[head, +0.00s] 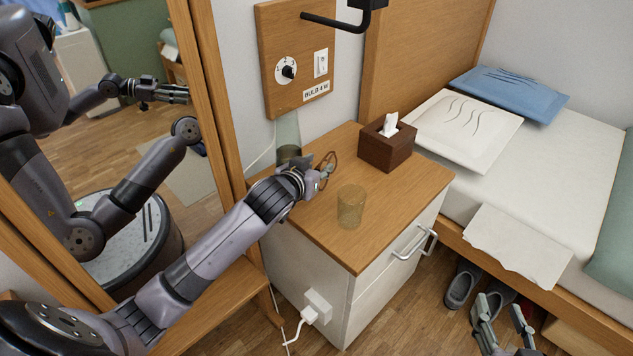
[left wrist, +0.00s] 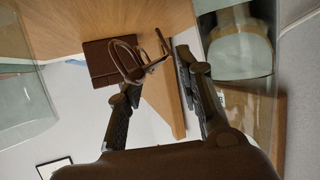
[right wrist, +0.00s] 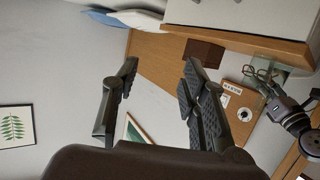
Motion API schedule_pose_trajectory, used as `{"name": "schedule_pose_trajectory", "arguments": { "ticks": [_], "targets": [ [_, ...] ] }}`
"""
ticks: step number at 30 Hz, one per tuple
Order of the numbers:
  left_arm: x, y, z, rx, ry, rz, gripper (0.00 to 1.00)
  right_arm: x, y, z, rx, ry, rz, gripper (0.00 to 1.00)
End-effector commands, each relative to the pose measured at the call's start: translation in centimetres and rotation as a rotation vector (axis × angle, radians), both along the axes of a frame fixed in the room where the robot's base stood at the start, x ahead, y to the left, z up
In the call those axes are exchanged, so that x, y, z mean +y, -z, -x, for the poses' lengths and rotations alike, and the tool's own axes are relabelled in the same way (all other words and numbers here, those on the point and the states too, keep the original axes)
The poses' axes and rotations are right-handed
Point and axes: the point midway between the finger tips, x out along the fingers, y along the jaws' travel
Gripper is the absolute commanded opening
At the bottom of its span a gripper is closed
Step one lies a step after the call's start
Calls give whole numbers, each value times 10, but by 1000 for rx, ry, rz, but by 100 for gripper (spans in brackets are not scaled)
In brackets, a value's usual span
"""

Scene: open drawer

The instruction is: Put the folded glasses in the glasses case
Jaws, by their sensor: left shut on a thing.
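The glasses (head: 331,160), brown and thin-rimmed, are held by my left gripper (head: 318,175) above the back left part of the bedside cabinet top. In the left wrist view the glasses (left wrist: 128,60) stick out beyond the fingertips, with one loop toward the tissue box. The right wrist view also shows the glasses (right wrist: 258,74), small, at the left gripper. My right gripper (head: 500,312) is open and empty, low in front of the bed. Its spread fingers show nothing between them in the right wrist view (right wrist: 158,80). I cannot make out a glasses case in any view.
The cabinet (head: 405,185) has a closed drawer with a metal handle (head: 412,245). On top stand an amber tumbler (head: 350,207), a brown tissue box (head: 387,145) and a glass object (head: 288,140) close behind my left gripper. A mirror (head: 150,120) is left; the bed (head: 555,170) is right.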

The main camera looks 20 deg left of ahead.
Motion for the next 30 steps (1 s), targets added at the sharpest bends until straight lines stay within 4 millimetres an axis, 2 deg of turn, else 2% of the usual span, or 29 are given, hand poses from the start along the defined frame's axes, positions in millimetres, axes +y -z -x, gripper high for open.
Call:
{"name": "schedule_pose_trajectory", "arguments": {
  "ticks": [5,13,17,26,27,30],
  "targets": [
    [0,13,0,3,0,0,15,4,-15,-6,-92,-6,-23,40],
    [0,36,0,1,0,0,15,12,-57,-13,-313,-20,-79,40],
    [0,37,0,0,1,0,15,13,-63,-12,-338,-22,-86,40],
    [0,40,0,1,1,1,15,13,-63,-13,-338,-22,-86,40],
    [0,39,0,1,0,1,35,13,-63,-13,-338,-22,-86,40],
    [0,39,0,1,0,0,42,13,-63,-13,-338,-22,-86,40]
  ]
}}
